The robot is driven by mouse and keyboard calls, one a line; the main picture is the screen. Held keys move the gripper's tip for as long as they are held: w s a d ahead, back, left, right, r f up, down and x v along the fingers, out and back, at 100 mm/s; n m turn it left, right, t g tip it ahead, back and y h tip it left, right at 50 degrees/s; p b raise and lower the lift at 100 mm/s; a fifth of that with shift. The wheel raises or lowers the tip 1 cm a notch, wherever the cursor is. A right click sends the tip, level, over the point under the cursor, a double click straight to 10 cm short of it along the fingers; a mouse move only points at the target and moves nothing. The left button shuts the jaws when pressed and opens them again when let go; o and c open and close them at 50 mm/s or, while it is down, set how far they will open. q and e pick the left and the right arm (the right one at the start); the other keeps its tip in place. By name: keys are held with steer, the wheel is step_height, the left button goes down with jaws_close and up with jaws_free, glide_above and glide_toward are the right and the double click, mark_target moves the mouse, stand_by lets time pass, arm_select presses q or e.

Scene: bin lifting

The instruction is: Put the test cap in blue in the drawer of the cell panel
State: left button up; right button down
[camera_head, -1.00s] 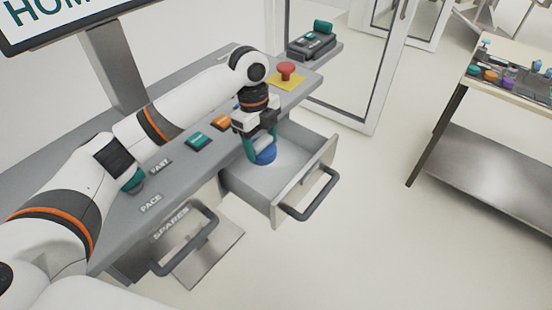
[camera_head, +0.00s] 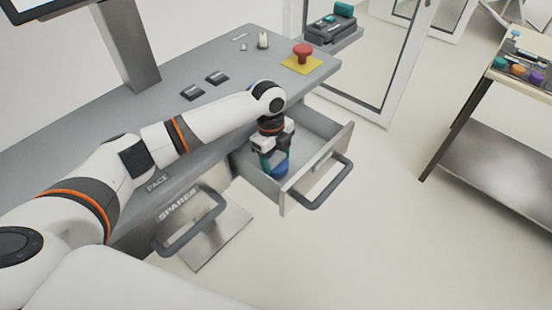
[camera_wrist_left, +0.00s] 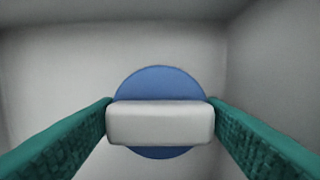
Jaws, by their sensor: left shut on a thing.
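The blue test cap (camera_head: 280,169) is a round blue disc with a pale grip bar across its top. My left gripper (camera_head: 274,161) points down into the open drawer (camera_head: 256,181) of the grey cell panel. Its teal fingers are shut on the cap's bar. In the left wrist view the bar (camera_wrist_left: 159,123) lies between the two fingers, with the blue disc (camera_wrist_left: 160,82) below it and pale drawer walls around. Whether the cap touches the drawer floor I cannot tell. My right gripper is not in view.
The drawer's front carries a dark handle (camera_head: 322,183). A shut drawer marked SPARES (camera_head: 178,205) is to its left. A red button (camera_head: 303,51) on a yellow plate and dark switches (camera_head: 192,93) are on the panel top. A bench (camera_head: 492,66) stands at right; the floor between is clear.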

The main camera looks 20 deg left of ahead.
arm_select(q)
steer(key=shift+f, duration=0.7)
steer(key=o, duration=1)
steer(key=shift+f, duration=0.1)
step_height(320, 180, up, 12)
steer(key=a+b, duration=0.1)
steer(key=shift+w+a, duration=0.2)
steer(key=shift+w, duration=0.05)
